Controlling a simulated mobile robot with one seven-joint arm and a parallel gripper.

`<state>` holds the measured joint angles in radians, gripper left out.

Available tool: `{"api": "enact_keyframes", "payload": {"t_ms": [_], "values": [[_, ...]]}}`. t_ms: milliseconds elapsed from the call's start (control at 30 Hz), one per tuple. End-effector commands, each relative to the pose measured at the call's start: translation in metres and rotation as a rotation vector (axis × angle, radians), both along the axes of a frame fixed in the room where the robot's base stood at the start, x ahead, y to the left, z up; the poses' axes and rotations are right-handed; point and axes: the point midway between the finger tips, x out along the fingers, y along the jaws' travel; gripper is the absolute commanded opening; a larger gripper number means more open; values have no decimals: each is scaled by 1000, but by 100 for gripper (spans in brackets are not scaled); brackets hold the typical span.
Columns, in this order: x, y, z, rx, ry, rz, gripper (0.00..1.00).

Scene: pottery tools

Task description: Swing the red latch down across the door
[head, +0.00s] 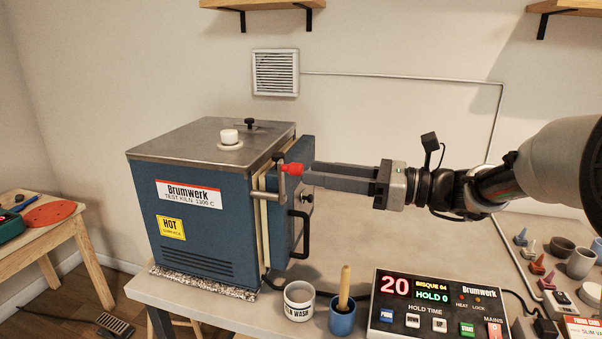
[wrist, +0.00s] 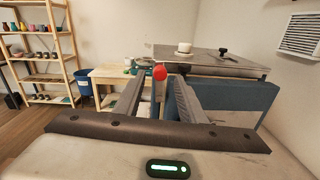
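The red latch knob (head: 292,169) sits on a metal lever at the front edge of the blue kiln (head: 205,240), near the top of the kiln door (head: 307,165). The lever's bar (head: 281,185) stands roughly upright. My gripper (head: 308,175) comes in from the right with its fingertips at the knob. In the wrist view, the red knob (wrist: 160,73) shows between the two separated fingertips (wrist: 155,80). The fingers are open, and I cannot tell whether either touches the knob. The fingers hide part of the door.
A black door handle (head: 301,235) is below my gripper. A white cup (head: 299,301), a blue cup (head: 342,318) with a wooden-handled tool and a control box (head: 437,310) stand on the table in front. A white knob (head: 229,138) tops the kiln. Small pottery items lie at right.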

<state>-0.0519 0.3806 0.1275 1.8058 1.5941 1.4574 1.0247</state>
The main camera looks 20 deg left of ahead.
Motion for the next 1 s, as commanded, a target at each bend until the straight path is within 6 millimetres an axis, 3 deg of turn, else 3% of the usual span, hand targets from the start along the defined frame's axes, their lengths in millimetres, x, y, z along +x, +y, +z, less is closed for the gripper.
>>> {"api": "enact_keyframes", "payload": {"t_ms": [100,300,667,867,1000], "values": [[-2,22,0,0,-1,3,37],[-3,42,0,-1,0,1,37],[-3,47,0,-1,0,0,37],[-3,47,0,-1,0,-1,3],[-3,47,0,-1,0,-1,0]]}}
